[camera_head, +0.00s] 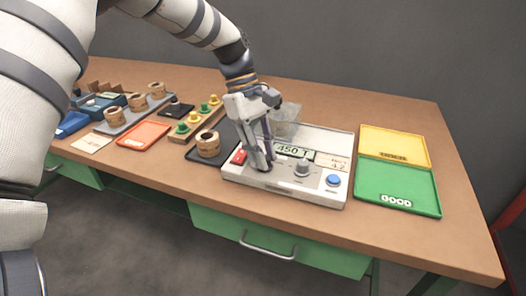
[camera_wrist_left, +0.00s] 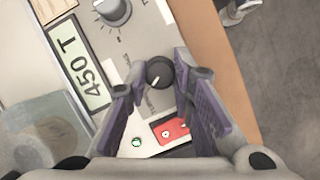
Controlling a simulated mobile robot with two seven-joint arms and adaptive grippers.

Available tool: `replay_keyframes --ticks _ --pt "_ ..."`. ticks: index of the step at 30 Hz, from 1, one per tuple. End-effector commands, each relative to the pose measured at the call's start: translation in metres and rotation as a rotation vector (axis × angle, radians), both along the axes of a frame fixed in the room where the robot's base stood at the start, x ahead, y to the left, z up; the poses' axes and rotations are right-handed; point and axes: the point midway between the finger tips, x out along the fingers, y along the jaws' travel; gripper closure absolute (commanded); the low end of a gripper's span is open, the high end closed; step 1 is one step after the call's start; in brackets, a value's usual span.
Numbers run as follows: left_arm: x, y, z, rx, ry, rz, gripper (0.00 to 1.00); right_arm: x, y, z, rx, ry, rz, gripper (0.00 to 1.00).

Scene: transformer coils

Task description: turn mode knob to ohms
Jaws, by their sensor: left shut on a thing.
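The meter (camera_head: 310,192) is a white and grey box on the bench, its display (camera_head: 293,150) reading "450 T"; the display also shows in the left wrist view (camera_wrist_left: 85,67). The mode knob (camera_wrist_left: 159,73) is small, round and black, with a white pointer line toward the lower left in the left wrist view. Lettering beside it is too small to read surely. My left gripper (camera_head: 262,167) reaches down onto the meter's front left. Its fingers are closed around the black knob, which also sits between the fingertips in the left wrist view (camera_wrist_left: 160,78). My right gripper is out of view.
A larger grey knob (camera_head: 303,168), a blue button (camera_head: 333,180) and a red part (camera_head: 239,157) are on the meter. A clear block (camera_head: 285,122) stands behind. Yellow (camera_head: 397,137) and green (camera_head: 375,182) trays lie right; coils, trays and coloured pegs lie left.

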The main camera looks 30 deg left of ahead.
Motion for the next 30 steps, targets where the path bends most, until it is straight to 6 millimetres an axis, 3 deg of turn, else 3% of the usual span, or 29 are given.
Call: replay_keyframes --ticks 30 --pt "0.004 -0.002 -0.001 0.002 0.003 -0.834 1.0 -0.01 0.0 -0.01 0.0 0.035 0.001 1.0"
